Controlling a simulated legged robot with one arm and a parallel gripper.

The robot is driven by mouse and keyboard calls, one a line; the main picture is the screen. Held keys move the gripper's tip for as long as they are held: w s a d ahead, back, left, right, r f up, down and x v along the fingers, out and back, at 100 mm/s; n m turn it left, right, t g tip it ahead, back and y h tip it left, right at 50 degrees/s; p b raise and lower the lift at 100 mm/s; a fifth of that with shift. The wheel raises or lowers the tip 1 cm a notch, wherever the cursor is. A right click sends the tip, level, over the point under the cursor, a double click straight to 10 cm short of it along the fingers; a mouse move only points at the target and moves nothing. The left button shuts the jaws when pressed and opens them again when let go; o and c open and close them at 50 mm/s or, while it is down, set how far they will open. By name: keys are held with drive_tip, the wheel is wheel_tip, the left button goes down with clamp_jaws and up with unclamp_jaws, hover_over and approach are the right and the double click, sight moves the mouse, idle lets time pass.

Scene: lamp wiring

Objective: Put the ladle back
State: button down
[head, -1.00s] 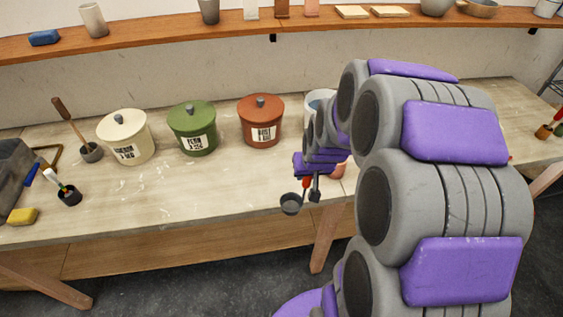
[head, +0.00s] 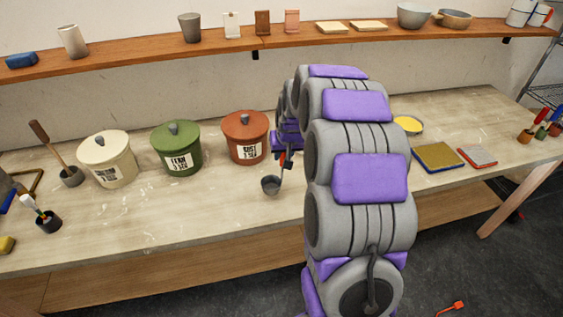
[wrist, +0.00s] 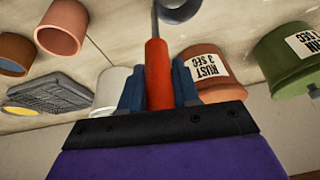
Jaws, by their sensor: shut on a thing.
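The ladle has a red handle (wrist: 158,72) and a dark grey bowl (head: 271,185). My gripper (head: 284,160) is shut on the handle, with a blue finger on each side of it in the wrist view (wrist: 158,90). The bowl hangs below the gripper in the head view, in front of the rust canister (head: 246,137); the wrist view shows only part of the bowl, at the top edge. The green canister (head: 177,150) and cream canister (head: 108,158) stand to the left. All three have lids on. My arm hides part of the bench.
The bench (head: 200,212) is clear in front of the canisters. A holder with a wooden-handled tool (head: 50,152) stands at the left. A yellow-filled dish (head: 408,125) and shallow trays (head: 438,157) lie right of my arm. The wrist view shows a white container (wrist: 113,88) and pink pot (wrist: 62,27).

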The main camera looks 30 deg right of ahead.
sight(281, 162)
wheel_tip(281, 162, down, 4)
drive_tip(key=shift+r+b, duration=0.25)
drive_tip(key=shift+b, duration=0.2)
drive_tip(key=shift+a+f, duration=0.1)
drive_tip(key=shift+a, duration=0.3)
drive_tip(key=c, duration=1.1)
unclamp_jaws()
drive_tip(key=shift+d, duration=0.25)
drive_tip(key=o, duration=0.3)
drive_tip(key=shift+d+f, duration=0.2)
drive_tip(key=shift+d, duration=0.85)
drive_tip(key=shift+s+a+r, duration=0.15)
drive_tip(key=shift+a+r, duration=0.7)
drive_tip(key=shift+a, duration=0.3)
drive_tip(key=p+v, duration=0.2)
drive_tip(key=v, duration=0.9)
drive_tip(key=s+a+r+n+g+y, duration=0.1)
drive_tip(key=s+a+g, duration=0.1)
drive_tip(key=s+a, duration=0.65)
drive_tip(key=s+a+r+n+g, duration=0.15)
drive_tip(key=s+a, duration=0.45)
drive_tip(key=s, duration=0.6)
drive_tip(key=s+a+n+g, duration=0.1)
drive_tip(key=s, duration=0.6)
drive_tip(key=s+a+f+g, duration=0.1)
drive_tip(key=s+a, duration=0.1)
drive_tip(key=s, duration=0.5)
drive_tip(key=shift+s+a+f+n, duration=0.25)
drive_tip(key=shift+s+a+n, duration=0.05)
drive_tip(key=shift+s+n, duration=0.1)
